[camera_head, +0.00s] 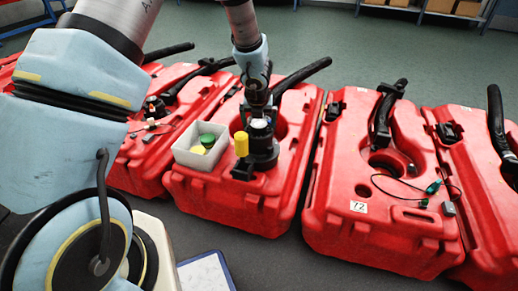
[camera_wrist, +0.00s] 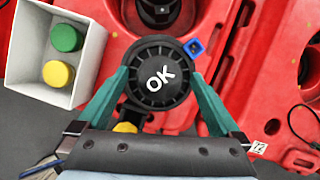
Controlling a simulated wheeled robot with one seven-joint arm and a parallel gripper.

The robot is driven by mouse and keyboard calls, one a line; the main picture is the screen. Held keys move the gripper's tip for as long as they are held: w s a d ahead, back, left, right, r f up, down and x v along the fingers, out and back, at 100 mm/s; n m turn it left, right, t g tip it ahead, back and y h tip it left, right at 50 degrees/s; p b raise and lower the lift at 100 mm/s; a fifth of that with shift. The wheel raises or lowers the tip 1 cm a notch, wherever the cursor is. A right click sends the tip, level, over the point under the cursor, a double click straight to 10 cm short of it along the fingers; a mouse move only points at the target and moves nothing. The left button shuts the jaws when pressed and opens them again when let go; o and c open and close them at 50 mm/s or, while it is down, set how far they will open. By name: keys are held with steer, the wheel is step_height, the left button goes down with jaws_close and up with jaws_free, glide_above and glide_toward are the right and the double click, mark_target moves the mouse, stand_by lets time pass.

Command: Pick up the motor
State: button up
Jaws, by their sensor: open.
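The motor (camera_wrist: 158,72) is a round black ribbed unit with a white "OK" on its top. It also shows in the head view (camera_head: 263,150), standing on a red tank (camera_head: 225,205), with a yellow part (camera_head: 241,143) at its left side. My gripper (camera_wrist: 157,85) is open, its two green fingers on either side of the motor in the wrist view. I cannot tell whether they touch it. In the head view my gripper (camera_head: 259,110) is above the motor, pointing down, and hides part of its top. A blue connector (camera_wrist: 194,46) sits beside the motor.
A white box (camera_head: 185,156) with green and yellow caps stands just left of the motor on the same tank. More red tanks (camera_head: 375,215) with black hoses stand on both sides. A thick black hose (camera_head: 303,75) rises behind the motor. Open floor lies behind the row.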

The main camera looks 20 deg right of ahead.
steer(key=shift+c, duration=0.4)
jaws_close()
stand_by(0.4)
steer(key=shift+r, duration=0.1)
